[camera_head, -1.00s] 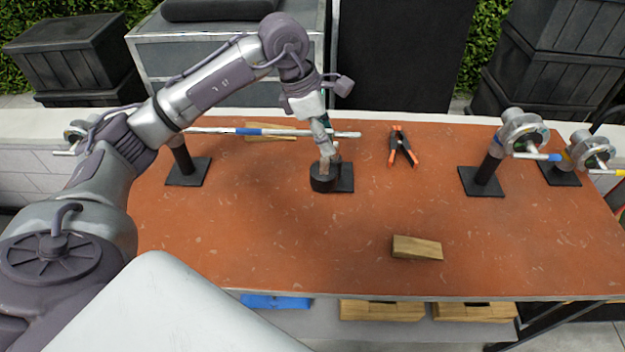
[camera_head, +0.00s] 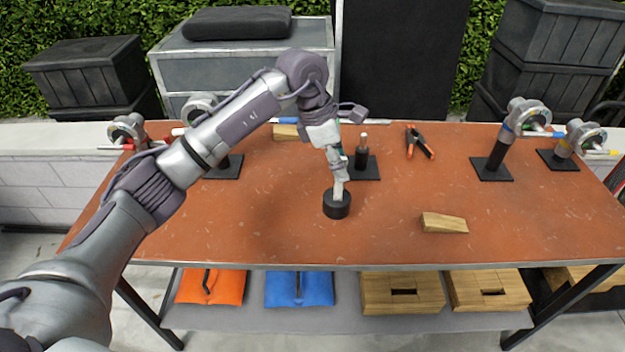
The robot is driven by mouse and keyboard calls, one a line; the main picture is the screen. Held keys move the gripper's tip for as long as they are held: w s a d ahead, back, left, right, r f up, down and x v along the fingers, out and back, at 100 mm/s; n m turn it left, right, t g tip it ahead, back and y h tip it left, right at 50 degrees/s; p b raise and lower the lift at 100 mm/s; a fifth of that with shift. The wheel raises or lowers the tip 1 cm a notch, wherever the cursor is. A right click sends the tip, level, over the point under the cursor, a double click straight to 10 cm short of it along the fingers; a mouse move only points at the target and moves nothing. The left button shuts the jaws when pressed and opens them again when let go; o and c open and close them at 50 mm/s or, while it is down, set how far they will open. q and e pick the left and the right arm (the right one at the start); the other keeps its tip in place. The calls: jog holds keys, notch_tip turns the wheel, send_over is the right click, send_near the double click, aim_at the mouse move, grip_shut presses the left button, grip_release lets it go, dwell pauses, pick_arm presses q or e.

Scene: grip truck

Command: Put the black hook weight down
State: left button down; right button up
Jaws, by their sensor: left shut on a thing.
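The black hook weight (camera_head: 337,205) is a short dark cylinder near the middle of the orange-brown table (camera_head: 270,220). My left gripper (camera_head: 338,187) points down over it and is shut on its top part. The hook itself is hidden by the fingers. The weight is at or just above the tabletop; I cannot tell whether it touches. Behind it stands a black post on a square base plate (camera_head: 366,173), partly covered by the gripper. My right gripper does not show.
A wooden wedge (camera_head: 444,223) lies to the right of the weight. An orange-and-black clamp (camera_head: 420,143) lies farther back. Stands with round metal clamps are at the right (camera_head: 492,165) and left. A blue-and-white rod (camera_head: 375,121) runs along the back. The table's front left is clear.

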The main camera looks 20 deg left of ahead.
pick_arm(q)
jog(key=a+f+p, duration=0.3)
jog(key=a+f, duration=0.3)
jog(key=f, duration=0.1)
jog(key=shift+a+f, duration=0.25)
jog(key=shift+f, duration=0.05)
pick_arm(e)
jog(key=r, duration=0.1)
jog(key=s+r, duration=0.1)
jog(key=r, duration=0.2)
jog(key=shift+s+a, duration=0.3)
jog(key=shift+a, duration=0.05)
pick_arm(q)
jog(key=shift+s, duration=0.1)
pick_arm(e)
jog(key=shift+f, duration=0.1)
pick_arm(q)
jog(key=shift+f, duration=0.2)
jog(key=c, duration=0.7)
grip_release()
jog(key=shift+s, duration=0.1)
jog(key=shift+o, duration=0.2)
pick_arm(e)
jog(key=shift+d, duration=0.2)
